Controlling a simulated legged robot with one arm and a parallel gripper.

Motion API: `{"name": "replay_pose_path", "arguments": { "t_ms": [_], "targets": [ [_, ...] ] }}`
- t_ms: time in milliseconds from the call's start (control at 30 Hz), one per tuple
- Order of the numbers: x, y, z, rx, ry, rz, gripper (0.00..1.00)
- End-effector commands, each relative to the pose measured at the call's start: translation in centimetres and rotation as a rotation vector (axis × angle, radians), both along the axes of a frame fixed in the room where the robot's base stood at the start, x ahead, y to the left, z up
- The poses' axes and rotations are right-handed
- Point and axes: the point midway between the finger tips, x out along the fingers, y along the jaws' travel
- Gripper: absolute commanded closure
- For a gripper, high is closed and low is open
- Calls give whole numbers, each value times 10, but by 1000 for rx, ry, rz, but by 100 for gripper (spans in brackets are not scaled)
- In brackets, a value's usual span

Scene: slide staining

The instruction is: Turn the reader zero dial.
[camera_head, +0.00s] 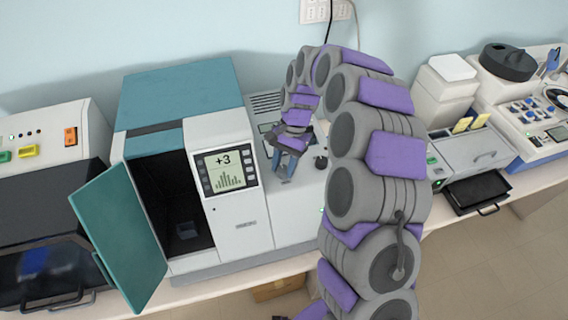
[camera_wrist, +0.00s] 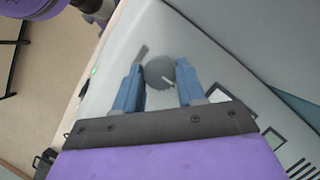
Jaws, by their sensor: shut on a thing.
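The reader zero dial (camera_wrist: 159,72) is a round dark grey knob with a pale pointer mark, seen in the wrist view. The mark points to the lower right. My gripper (camera_wrist: 159,82) has its two blue fingers on either side of the dial, shut on it. In the head view my gripper (camera_head: 286,168) reaches down onto the right part of the reader, and I cannot make out the dial between its fingers. The reader (camera_head: 240,235) is white and teal. Its screen (camera_head: 225,170) shows "+3" above a bar graph.
The reader's teal door (camera_head: 120,238) stands open at the left, showing a dark chamber. A dark knob (camera_head: 321,162) stands just right of my gripper. A white machine (camera_head: 50,140) is at the far left. Other devices and a black tray (camera_head: 476,192) are on the right.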

Motion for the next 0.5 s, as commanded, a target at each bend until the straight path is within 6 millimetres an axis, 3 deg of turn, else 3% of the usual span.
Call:
{"name": "replay_pose_path", "arguments": {
  "t_ms": [267, 500],
  "targets": [
    [1, 1, 0, 0, -1, 66, 91],
    [2, 2, -1, -2, -2, 232, 91]
  ]
}}
